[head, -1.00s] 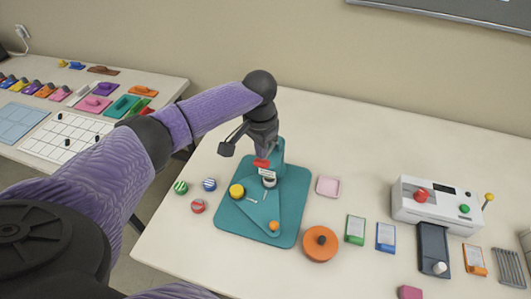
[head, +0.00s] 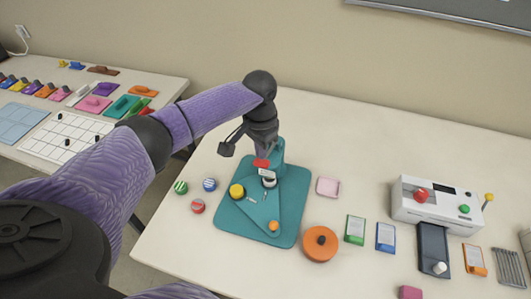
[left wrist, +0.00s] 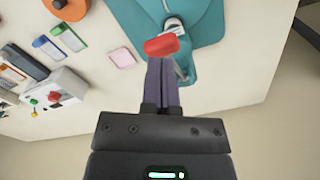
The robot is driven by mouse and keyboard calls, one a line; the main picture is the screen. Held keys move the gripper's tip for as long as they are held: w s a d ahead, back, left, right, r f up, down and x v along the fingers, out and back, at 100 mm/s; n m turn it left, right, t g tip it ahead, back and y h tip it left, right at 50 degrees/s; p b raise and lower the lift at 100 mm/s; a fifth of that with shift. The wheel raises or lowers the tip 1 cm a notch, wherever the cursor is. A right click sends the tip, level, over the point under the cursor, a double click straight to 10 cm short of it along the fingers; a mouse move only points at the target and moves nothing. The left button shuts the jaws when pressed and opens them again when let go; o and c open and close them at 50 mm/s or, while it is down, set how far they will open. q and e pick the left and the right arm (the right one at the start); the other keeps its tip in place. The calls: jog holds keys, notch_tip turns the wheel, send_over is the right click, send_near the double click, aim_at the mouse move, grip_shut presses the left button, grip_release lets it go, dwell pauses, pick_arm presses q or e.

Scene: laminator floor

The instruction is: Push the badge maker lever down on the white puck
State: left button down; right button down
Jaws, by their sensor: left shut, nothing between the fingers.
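The badge maker is a teal press on a teal base (head: 228,221), with a teal upright (head: 278,150) at the back. Its lever ends in a red grip (head: 261,163), which also shows in the left wrist view (left wrist: 161,45). A white round piece, seemingly the white puck (head: 269,182), sits below the red grip, partly hidden by the press. My left gripper (head: 263,153) is shut and empty, pointing down at the red grip. In the left wrist view its fingertips (left wrist: 162,62) are right at the grip's edge; I cannot tell whether they touch. My right gripper is not in view.
A yellow round piece (head: 237,190) and a small orange knob (head: 274,226) are on the press. Striped badges (head: 209,184) lie to its left. A pink tray (head: 328,186) and an orange disc (head: 320,243) lie to its right. A white machine (head: 440,207) stands further right.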

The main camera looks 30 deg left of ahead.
aim_at(261, 162)
pick_arm(q)
jog(key=shift+f+b, duration=1.95)
jog(key=shift+f, duration=1.8)
notch_tip(261, 162, down, 2)
jog(key=shift+f+b, duration=0.2)
jog(key=shift+b, duration=0.5)
notch_tip(261, 162, up, 6)
jog(key=p, duration=0.5)
jog(key=shift+f+p, duration=0.25)
jog(key=shift+p, duration=0.15)
notch_tip(261, 162, up, 6)
jog(key=p, duration=0.6)
jog(key=shift+f, duration=0.25)
